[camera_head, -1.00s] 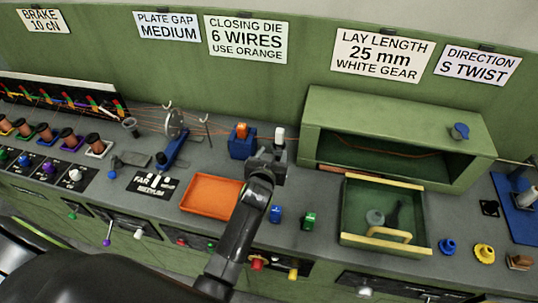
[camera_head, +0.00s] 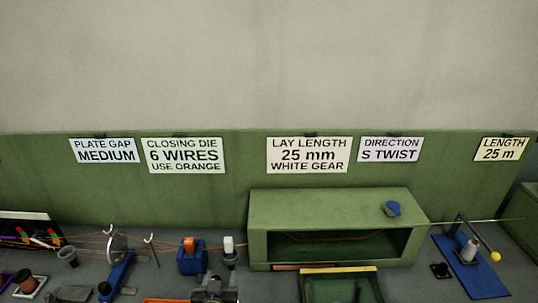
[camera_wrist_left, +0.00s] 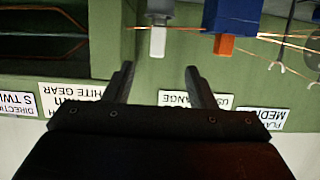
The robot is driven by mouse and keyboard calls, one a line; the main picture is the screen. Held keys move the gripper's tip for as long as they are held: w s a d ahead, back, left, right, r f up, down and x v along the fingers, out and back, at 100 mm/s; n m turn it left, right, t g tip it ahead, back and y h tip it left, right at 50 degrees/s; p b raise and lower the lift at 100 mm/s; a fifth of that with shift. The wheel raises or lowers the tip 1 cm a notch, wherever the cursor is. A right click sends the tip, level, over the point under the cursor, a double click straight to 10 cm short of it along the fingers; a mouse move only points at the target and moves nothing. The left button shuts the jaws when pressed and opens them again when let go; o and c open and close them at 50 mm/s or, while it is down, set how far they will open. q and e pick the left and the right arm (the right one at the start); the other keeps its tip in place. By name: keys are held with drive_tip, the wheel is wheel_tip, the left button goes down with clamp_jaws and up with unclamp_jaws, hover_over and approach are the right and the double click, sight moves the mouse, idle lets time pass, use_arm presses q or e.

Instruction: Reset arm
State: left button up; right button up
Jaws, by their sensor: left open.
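My left gripper (camera_head: 215,284) shows at the bottom edge of the head view, in front of the blue holder with the orange block (camera_head: 190,257) and the white-topped post (camera_head: 229,247). Most of its arm is out of view. In the left wrist view, which is upside down, my left gripper (camera_wrist_left: 158,74) has its two fingers spread with nothing between them. The orange block (camera_wrist_left: 224,44) and white post (camera_wrist_left: 158,40) lie beyond the fingertips, apart from them. My right gripper is in neither view.
A green open-fronted housing (camera_head: 335,222) stands right of the gripper, with a green tray (camera_head: 341,286) before it. A blue plate stand (camera_head: 118,271) and thin wires are to the left. A blue base with a spool (camera_head: 470,268) is far right.

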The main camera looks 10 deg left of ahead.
use_arm(q)
drive_tip(key=s+a+f+g+y, duration=0.1)
drive_tip(key=s+a+f+g, duration=0.15)
drive_tip(key=s+a, duration=0.45)
drive_tip(key=s+a+r+g, duration=0.1)
drive_tip(key=s+a+g, duration=0.15)
drive_tip(key=s, duration=0.55)
drive_tip(key=s+a+r+g+h, duration=0.1)
drive_tip(key=s+g, duration=0.2)
drive_tip(key=s, duration=0.5)
drive_tip(key=s+a+r+g, duration=0.1)
drive_tip(key=s+r+g, duration=0.1)
drive_tip(key=s, duration=0.6)
wheel_tip(320, 180, down, 32)
drive_tip(key=a+g+b, duration=0.2)
drive_tip(key=b, duration=0.5)
drive_tip(key=s+f+b, duration=0.3)
drive_tip(key=s+f, duration=0.5)
drive_tip(key=f, duration=0.3)
drive_tip(key=s+d+f+g+b, duration=0.1)
drive_tip(key=s+f+b, duration=0.2)
drive_tip(key=s+f, duration=0.4)
wheel_tip(320, 180, down, 4)
drive_tip(key=shift+s+d+f+m+h, duration=0.15)
drive_tip(key=shift+s+d+m+h, duration=0.1)
drive_tip(key=shift+s+m+h, duration=0.15)
